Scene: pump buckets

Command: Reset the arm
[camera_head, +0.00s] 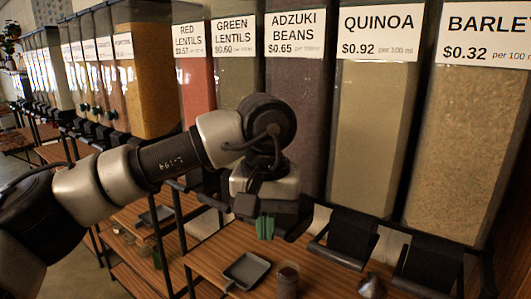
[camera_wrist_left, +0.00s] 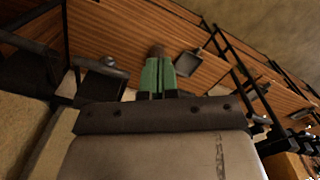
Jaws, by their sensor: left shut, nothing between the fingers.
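My left gripper (camera_head: 265,228) hangs at the end of my left arm, in front of the adzuki beans bin (camera_head: 294,100) and above the wooden shelf. Its green fingers point down and are shut, with nothing between them. The fingers also show side by side in the left wrist view (camera_wrist_left: 158,76). The arm comes in from the left and bends down at the wrist. My right gripper is in neither view.
On the wooden shelf (camera_head: 210,262) stand a dark square scoop (camera_head: 247,270), a brown jar (camera_head: 287,282) and a metal funnel-like piece (camera_head: 371,286). Labelled bins such as quinoa (camera_head: 370,120) and barley (camera_head: 470,150) line the back. Black dispenser spouts (camera_head: 347,237) jut out below them.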

